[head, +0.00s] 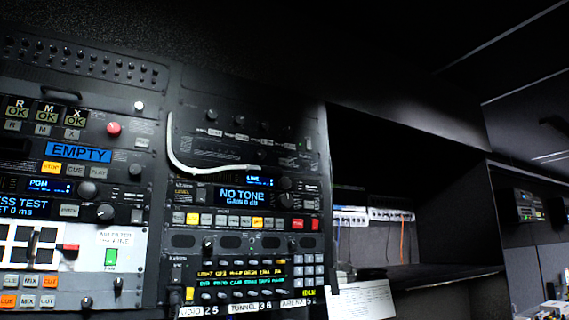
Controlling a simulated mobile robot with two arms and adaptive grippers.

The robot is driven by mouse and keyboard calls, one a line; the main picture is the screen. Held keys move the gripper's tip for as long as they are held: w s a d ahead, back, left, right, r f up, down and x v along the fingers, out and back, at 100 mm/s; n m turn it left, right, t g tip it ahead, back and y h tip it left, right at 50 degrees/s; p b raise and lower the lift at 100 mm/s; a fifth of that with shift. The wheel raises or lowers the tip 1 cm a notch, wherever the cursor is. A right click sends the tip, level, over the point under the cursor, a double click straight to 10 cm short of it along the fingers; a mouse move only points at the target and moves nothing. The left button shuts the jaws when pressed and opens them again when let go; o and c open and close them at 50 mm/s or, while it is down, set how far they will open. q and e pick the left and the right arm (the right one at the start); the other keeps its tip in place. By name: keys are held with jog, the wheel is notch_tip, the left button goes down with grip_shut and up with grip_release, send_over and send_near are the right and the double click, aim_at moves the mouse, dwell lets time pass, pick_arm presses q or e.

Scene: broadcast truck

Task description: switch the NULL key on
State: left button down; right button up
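I cannot pick out the NULL key by its label, as the small key lettering is too fine to read. The right rack has a row of white, yellow and red keys (233,221) under a blue display (241,196) reading "NO TONE, GAIN 0 dB". A smaller display (260,181) reading "LINE" sits above it. A grey keypad (308,270) stands lower right, beside a panel of coloured text (243,272). Neither of my grippers is in view.
A white cable (205,169) hangs across the right rack's front. The left rack carries an "EMPTY" display (78,153), a red knob (114,128) and a lit green switch (111,257). A paper sheet (361,302) sits at the lower middle, below a dark recess with patch panels (391,214).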

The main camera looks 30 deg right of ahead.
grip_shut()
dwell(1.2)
